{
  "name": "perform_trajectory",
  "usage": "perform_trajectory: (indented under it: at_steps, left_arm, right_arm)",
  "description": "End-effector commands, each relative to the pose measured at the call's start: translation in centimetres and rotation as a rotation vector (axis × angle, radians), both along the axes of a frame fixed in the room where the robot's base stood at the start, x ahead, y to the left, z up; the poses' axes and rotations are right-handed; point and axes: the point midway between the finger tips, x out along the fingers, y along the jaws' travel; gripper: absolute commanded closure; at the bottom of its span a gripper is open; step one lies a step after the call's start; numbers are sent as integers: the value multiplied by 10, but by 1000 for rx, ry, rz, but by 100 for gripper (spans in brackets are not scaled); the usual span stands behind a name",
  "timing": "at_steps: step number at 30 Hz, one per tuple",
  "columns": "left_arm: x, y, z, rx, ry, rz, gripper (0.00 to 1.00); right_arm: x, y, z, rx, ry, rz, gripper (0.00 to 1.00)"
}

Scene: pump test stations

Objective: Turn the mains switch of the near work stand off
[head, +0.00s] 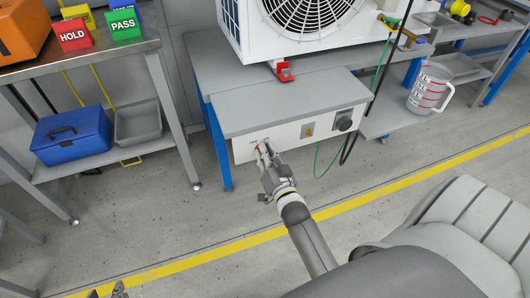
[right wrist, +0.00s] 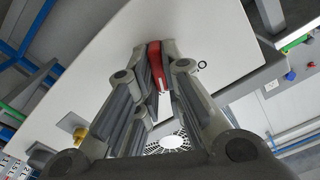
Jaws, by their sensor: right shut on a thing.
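The near work stand (head: 245,113) is a grey-topped bench on blue legs with a white front panel (head: 288,134). The mains switch is a red handle (right wrist: 156,66) at the left part of that panel. My right gripper (head: 263,150) is at the panel with its fingers on either side of the red handle, shut on it. In the right wrist view my right gripper (right wrist: 155,50) shows the handle between the two fingertips. The fingers hide most of the switch in the head view. Only the fingertips of my left gripper (head: 106,291) show, apart, at the bottom edge, away from the stand.
A white fan unit (head: 240,35) stands on the bench with a red clamp (head: 284,72) at its foot. The floor in front is clear.

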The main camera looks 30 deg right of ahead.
Motion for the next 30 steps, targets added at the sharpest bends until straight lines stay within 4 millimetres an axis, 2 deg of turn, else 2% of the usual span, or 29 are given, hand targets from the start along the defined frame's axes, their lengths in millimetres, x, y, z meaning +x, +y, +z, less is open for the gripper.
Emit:
perform_trajectory:
  at_steps: [5,12,13,30]
  left_arm:
    - [-29,10,-14,34,155,12,60]
    - [-92,30,-31,95,449,37,60]
    - [-96,31,-30,98,466,37,60]
    - [-93,30,-12,96,452,36,60]
  right_arm:
    - [0,0,2,-87,24,-1,100]
    - [0,1,3,-277,68,-1,100]
    - [0,1,3,-304,75,-1,100]
    - [1,4,1,-792,192,-1,100]
